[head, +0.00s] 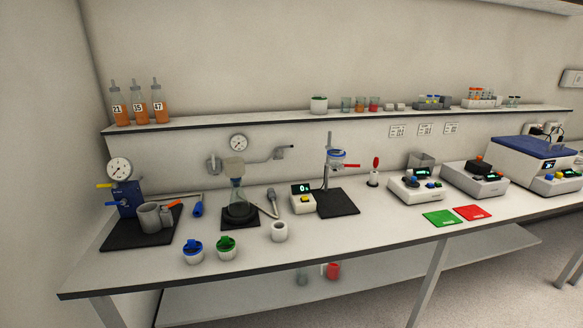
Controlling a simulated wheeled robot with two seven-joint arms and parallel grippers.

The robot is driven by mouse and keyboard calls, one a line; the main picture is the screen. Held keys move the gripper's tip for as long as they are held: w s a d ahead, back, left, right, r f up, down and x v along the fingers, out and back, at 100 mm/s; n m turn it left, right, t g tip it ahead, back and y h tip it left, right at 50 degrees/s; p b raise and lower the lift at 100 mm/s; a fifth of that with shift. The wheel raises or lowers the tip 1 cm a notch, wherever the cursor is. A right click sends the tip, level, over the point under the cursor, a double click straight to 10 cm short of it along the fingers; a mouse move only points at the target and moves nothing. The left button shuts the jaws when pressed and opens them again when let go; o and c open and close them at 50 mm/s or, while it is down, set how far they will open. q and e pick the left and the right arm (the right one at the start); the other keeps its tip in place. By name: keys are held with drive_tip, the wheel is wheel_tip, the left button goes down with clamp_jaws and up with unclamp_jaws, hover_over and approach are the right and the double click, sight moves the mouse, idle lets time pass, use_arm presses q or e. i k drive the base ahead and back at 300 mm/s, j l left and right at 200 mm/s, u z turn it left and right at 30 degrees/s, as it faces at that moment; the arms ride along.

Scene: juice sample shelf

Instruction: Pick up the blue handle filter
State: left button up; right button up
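A round white cup-like piece with a blue handle on top, the blue handle filter (194,256), stands upright near the front edge of the bench, left of centre. A similar piece with a green handle (227,253) stands just to its right, with a small gap between them. Neither of my grippers shows in the head view, and nothing is touching the blue piece.
The white bench (330,240) is bare in front right of the filters. Behind are a press on a black base (120,236), a blue-handled tool (198,207) and a flask on a black stand (238,208). A shelf (220,120) runs above.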

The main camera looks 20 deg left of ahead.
sight(193, 250)
drive_tip(key=u, duration=1.6)
